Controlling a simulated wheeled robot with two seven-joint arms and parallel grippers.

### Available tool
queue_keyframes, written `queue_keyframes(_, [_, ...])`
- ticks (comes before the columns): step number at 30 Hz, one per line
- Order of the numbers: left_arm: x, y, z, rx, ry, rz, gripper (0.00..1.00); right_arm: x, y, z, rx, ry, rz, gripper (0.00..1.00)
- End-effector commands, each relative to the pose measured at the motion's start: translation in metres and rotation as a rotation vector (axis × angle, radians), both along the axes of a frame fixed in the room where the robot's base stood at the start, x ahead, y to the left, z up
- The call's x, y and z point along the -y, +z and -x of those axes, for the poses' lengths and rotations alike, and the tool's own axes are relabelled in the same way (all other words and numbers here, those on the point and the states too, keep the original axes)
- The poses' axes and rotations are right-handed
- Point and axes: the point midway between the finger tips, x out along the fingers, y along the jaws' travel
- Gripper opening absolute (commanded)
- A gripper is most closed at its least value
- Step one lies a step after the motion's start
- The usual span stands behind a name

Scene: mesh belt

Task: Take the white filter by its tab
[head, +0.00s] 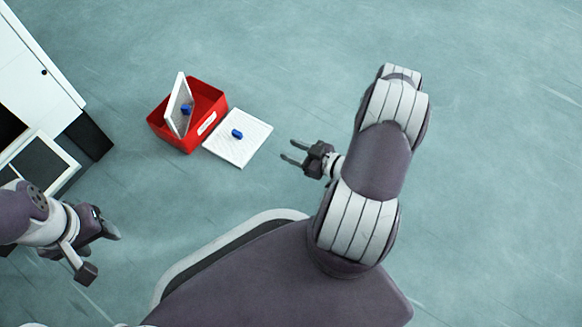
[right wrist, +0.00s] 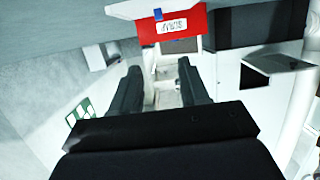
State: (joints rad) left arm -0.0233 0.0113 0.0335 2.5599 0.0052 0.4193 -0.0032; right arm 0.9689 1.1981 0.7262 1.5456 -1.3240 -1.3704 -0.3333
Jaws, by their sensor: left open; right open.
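A white square filter (head: 239,147) with a blue tab (head: 237,133) on its face lies flat beside the red bin (head: 213,103). A second white panel (head: 179,96) with a blue tab (head: 186,110) stands tilted in the bin. My right gripper (head: 289,151) is open and empty, to the right of the flat filter and apart from it. In the right wrist view, the red bin (right wrist: 180,27), a white panel (right wrist: 125,9) and a blue tab (right wrist: 158,14) show beyond my open fingers. My left gripper (head: 101,254) is open and empty at the lower left, far from both panels.
The red bin bears a white label (head: 207,123). A white cabinet (head: 35,75) with dark openings stands at the left edge, with a dark-topped white unit (head: 45,162) below it. The blue-green floor (head: 480,130) is clear at the top and right.

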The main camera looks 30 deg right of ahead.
Motion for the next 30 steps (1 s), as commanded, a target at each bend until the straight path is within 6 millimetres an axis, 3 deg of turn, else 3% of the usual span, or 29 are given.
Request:
queue_keyframes(5, [0.0, -0.008, 0.0, 0.002, 0.0, 0.0, 0.53, -0.005, -0.006, -0.006, 0.019, 0.0, -0.011, 0.45])
queue_keyframes(19, [0.0, -0.035, 0.0, 0.0, 0.0, 0.0, 0.53, -0.032, -0.023, -0.062, 0.018, 0.002, -0.01, 0.45])
queue_keyframes(30, [0.0, -0.031, 0.0, 0.001, 0.0, 0.0, 0.53, -0.045, -0.028, -0.092, 0.016, -0.001, -0.011, 0.45])
